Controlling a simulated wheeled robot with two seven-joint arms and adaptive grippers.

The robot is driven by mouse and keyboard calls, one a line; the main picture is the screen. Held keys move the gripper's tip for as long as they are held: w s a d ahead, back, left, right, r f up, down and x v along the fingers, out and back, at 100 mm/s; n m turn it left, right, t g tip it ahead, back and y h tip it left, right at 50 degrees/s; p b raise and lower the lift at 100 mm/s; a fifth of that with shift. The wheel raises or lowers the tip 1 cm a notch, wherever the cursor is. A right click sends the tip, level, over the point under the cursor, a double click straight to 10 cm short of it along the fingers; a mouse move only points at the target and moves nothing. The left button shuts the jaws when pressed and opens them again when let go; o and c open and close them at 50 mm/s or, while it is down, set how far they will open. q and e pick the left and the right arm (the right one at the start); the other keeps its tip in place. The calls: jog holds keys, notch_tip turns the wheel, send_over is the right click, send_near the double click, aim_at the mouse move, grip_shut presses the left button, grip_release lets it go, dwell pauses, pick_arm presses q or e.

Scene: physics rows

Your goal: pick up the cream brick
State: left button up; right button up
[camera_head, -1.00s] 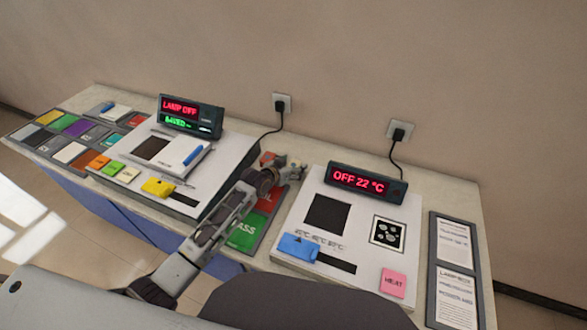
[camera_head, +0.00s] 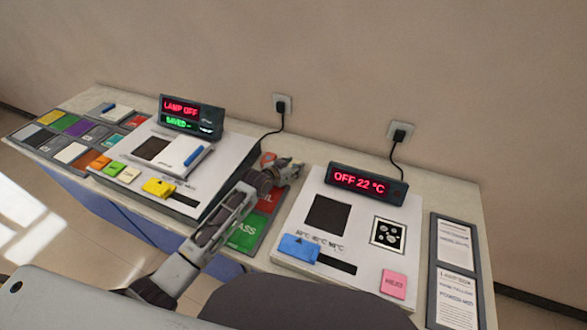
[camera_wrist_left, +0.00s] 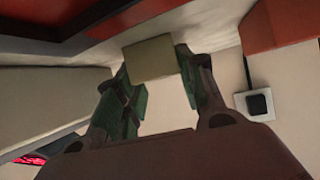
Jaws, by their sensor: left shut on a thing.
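The cream brick (camera_wrist_left: 149,60) shows between the two fingertips of my left gripper (camera_wrist_left: 150,72) in the left wrist view. The gripper is shut on it, with a finger at each side. In the head view my left gripper (camera_head: 290,168) is at the back of the table, between the lamp panel and the heater panel, beside the red and green pads. I cannot make out the brick there, as the gripper hides it. My right gripper is not in view.
A small orange-red object (camera_head: 267,158) stands just left of the gripper. The lamp panel (camera_head: 218,165) is to the left, the heater panel (camera_head: 300,215) to the right, with a blue block (camera_head: 298,248) on it. Red (camera_head: 270,200) and green (camera_head: 245,234) pads lie between them.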

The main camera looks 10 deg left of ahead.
pick_arm(q)
jog(key=shift+r, duration=0.1)
notch_tip(320, 180, up, 10)
dwell(0.6)
dwell(0.5)
